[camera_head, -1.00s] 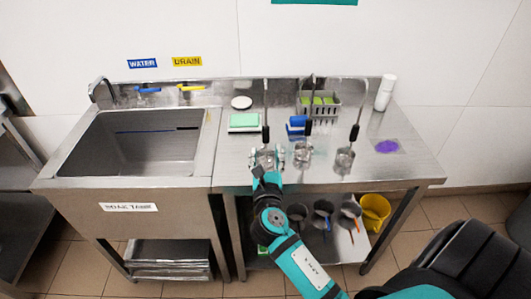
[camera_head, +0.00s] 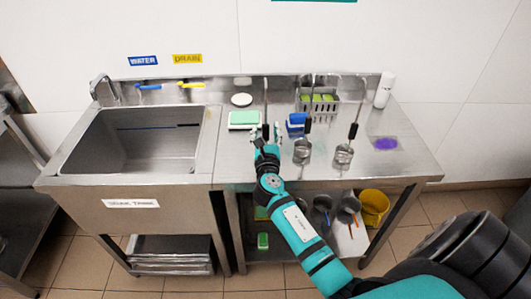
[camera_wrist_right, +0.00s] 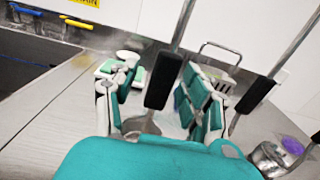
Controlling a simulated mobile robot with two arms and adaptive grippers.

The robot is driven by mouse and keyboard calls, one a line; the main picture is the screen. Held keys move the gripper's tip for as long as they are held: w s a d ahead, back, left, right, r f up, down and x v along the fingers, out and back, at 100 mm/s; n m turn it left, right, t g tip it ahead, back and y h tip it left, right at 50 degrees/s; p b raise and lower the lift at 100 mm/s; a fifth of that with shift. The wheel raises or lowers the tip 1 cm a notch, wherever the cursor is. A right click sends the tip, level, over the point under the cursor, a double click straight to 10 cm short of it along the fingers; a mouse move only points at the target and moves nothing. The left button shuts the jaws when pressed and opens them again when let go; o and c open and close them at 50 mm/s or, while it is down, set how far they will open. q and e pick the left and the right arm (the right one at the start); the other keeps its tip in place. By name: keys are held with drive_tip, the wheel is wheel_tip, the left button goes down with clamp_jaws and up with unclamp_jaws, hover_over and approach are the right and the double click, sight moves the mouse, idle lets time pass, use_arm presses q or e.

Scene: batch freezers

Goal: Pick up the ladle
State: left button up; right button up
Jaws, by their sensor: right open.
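Three ladles with tall steel handles and black grips stand on the steel worktop. The leftmost ladle (camera_head: 265,110) is directly in front of my right gripper (camera_head: 265,133). In the right wrist view, my right gripper (camera_wrist_right: 158,100) is open, with one finger on each side of this ladle's black grip (camera_wrist_right: 163,82). Gaps show between fingers and grip. The ladle's bowl is mostly hidden by my gripper. The middle ladle (camera_head: 302,152) and the right ladle (camera_head: 344,154) stand to the right. My left gripper is not in view.
A green-and-white sponge (camera_head: 244,119) and a white round item (camera_head: 241,99) lie left of the ladles. Behind are a blue item (camera_head: 296,124) and a wire basket (camera_head: 320,106). A white bottle (camera_head: 384,90) and a purple patch (camera_head: 385,143) are at right. A sink (camera_head: 130,175) is left.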

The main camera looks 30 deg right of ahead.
clamp_jaws()
drive_tip(key=shift+r, duration=0.15)
idle(0.5)
